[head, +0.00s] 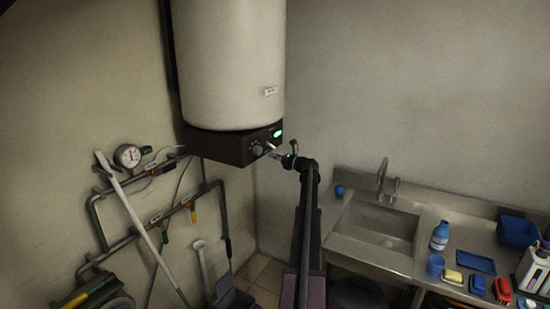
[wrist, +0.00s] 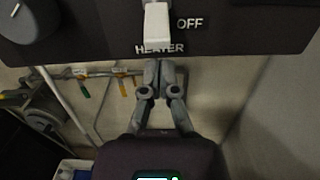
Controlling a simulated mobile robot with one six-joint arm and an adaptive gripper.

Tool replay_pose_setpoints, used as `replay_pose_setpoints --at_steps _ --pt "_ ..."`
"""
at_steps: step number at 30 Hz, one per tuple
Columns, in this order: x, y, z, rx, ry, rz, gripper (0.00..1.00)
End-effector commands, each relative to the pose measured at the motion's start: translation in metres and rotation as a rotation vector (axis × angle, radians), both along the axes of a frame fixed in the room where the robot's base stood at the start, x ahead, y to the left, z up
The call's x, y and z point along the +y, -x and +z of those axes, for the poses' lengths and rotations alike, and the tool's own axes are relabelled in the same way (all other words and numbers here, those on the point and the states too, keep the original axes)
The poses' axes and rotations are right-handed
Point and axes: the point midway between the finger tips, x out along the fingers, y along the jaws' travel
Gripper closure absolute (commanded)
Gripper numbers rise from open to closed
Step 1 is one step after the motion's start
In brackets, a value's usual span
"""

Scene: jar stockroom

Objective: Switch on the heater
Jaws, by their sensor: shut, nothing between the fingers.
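The heater (head: 232,70) is a large pale cylinder on the wall at the upper middle of the head view. Its dark control box (head: 220,146) is underneath, with a round knob (head: 257,150) and a lit green display (head: 277,133). In the wrist view a white switch lever (wrist: 157,22) sits above the word HEATER, with OFF printed to its right. The lever's top is cut off, so its setting is unclear. My gripper (wrist: 160,65) is shut and empty, its fingertips just below the HEATER label. In the head view my gripper (head: 274,154) is close to the box's front; contact cannot be told.
Pipes with a pressure gauge (head: 128,156) and yellow-handled valves run along the left wall. A sink (head: 375,225) and a counter with a blue bottle (head: 439,236) and several small items are at right. A white pole (head: 140,222) leans at left.

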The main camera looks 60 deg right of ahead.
Motion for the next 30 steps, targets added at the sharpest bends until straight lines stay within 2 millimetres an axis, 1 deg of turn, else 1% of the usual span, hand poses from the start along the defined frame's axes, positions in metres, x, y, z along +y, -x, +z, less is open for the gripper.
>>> replay_pose_setpoints --at_steps 1,9,30 --pt "0.000 0.002 0.008 0.000 0.000 0.000 1.00" --pt "0.000 0.008 0.019 0.000 0.000 0.001 1.00" --pt "-0.001 0.010 0.022 0.008 0.001 0.001 1.00"
